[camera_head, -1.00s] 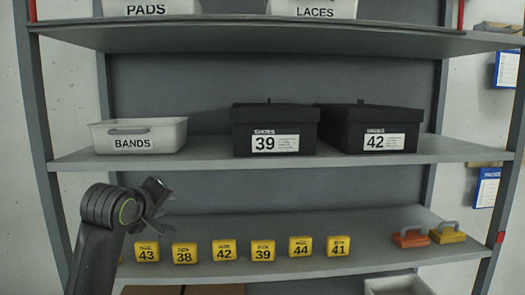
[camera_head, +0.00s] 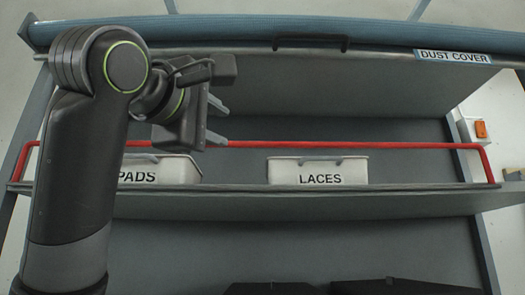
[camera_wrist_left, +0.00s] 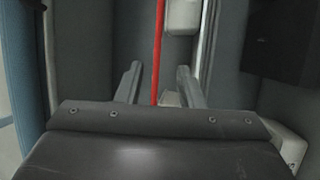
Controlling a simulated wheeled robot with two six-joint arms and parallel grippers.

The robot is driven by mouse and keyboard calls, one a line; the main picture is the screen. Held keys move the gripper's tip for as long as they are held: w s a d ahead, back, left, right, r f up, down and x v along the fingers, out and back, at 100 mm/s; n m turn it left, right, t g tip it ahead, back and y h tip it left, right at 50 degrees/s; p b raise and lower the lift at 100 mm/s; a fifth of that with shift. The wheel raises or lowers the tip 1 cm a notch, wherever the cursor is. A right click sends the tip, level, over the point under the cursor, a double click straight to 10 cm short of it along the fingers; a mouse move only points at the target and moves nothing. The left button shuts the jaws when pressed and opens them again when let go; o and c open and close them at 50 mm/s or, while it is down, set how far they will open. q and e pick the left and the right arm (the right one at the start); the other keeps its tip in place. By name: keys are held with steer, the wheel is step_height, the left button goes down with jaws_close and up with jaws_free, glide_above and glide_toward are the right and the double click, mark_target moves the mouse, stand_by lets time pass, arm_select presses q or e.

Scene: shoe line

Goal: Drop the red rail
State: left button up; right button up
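The red rail (camera_head: 340,145) runs across the front of the top shelf in the head view, with a bent post at each end. Its left part passes behind my left arm. My left gripper (camera_head: 219,124) is raised in front of the rail, left of its middle. Its two fingers are apart with nothing held. In the left wrist view, the red rail (camera_wrist_left: 158,50) runs lengthwise, seen between the open fingers (camera_wrist_left: 158,84). I cannot tell how far the fingertips are from it. My right gripper is in neither view.
A PADS bin (camera_head: 165,172) and a LACES bin (camera_head: 318,171) stand on the top shelf behind the rail. A rolled blue dust cover (camera_head: 400,36) with a dark handle lies above. An orange switch (camera_head: 481,129) is at right. Dark box tops show below.

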mark_target(256, 144)
arm_select(q)
steer(key=p+x, duration=0.2)
steer(key=x, duration=0.3)
steer(key=p+x, duration=0.3)
steer(key=x, duration=0.2)
steer(key=p+x, duration=0.3)
steer(key=x, duration=0.3)
steer(key=shift+a+r, duration=0.1)
steer(key=shift+r, duration=0.15)
steer(key=shift+w+d+p, duration=0.25)
steer(key=shift+w+p, duration=0.2)
steer(key=shift+w, duration=0.05)
steer(key=shift+c, duration=0.3)
jaws_close()
